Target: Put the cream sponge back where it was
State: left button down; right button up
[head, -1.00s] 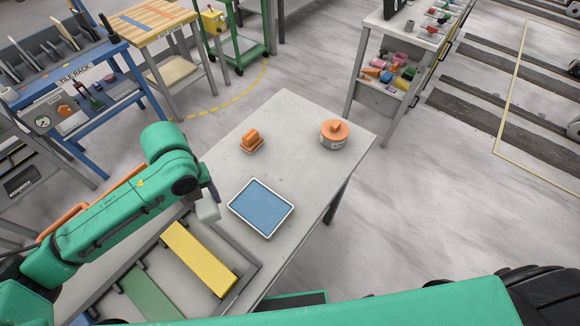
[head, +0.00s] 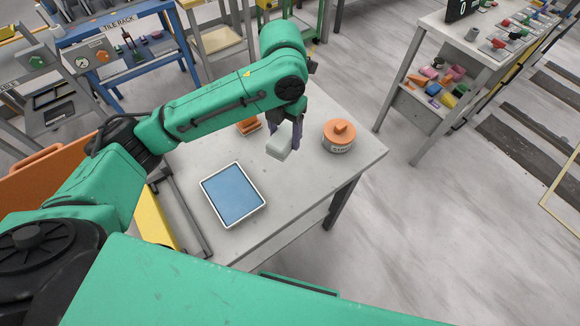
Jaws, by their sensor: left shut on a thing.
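The cream sponge (head: 279,143) is a pale block in the head view. My left gripper (head: 285,135) is shut on it, pointing down over the stone slab table (head: 190,160). The sponge appears to be held above the slab, between the orange block and the orange-lidded pot; its exact height is hard to tell. My right gripper is not in view.
A white tray with a blue inside (head: 262,207) lies on the slab, in front of the sponge. An orange block (head: 248,127) is partly hidden behind my left arm. An orange-lidded pot (head: 339,137) stands to the right. A yellow bar (head: 152,222) lies at the left.

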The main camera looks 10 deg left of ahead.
aim_at(287, 173)
pick_arm(q)
jog(key=f+p, duration=0.1)
jog(key=f, duration=1.2)
jog(key=shift+d+f+p, duration=0.2)
jog(key=shift+f+p, duration=0.15)
jog(key=shift+f, duration=0.05)
jog(key=shift+w+f, duration=0.1)
jog(key=shift+f, duration=0.2)
jog(key=shift+c, duration=0.7)
grip_release()
jog(key=shift+r, duration=0.15)
notch_tip(287, 173, up, 12)
jog(key=shift+r+b, duration=0.1)
jog(key=shift+b, duration=0.65)
